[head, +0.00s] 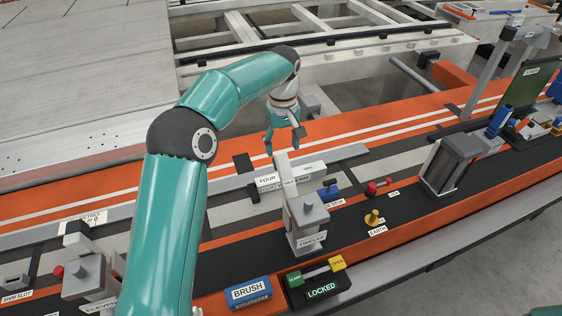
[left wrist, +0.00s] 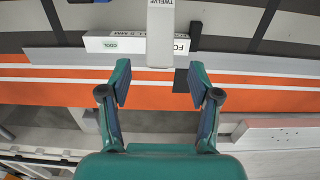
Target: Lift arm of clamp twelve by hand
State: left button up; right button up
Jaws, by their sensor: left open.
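Clamp twelve (head: 308,217) is a grey block with a "TWELVE" label on its front, standing on the dark strip of the bench. Its pale arm (head: 284,170) reaches back from the block. In the left wrist view the arm (left wrist: 161,35) comes down from the top, marked "TWELVE", and ends roughly between my fingertips in the picture. My left gripper (head: 284,142) is open and empty, pointing down at the arm's far end; it also shows in the left wrist view (left wrist: 158,78). A gap shows on both sides. Height above the arm is hard to tell. My right gripper is out of view.
A white block labelled "FOUR" (head: 305,174) lies beside the arm. A blue piece (head: 329,191), a red piece (head: 378,188) and a brass stud (head: 373,217) stand right. A "LOCKED" switch (head: 321,288) and "BRUSH" block (head: 248,291) are in front. Clamp eleven (head: 86,275) is left.

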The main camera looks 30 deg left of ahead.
aim_at(283, 159)
pick_arm(q)
notch_tip(283, 159, down, 6)
jog(key=shift+w+r, duration=0.15)
jog(key=shift+f, duration=0.3)
jog(key=shift+f, duration=0.1)
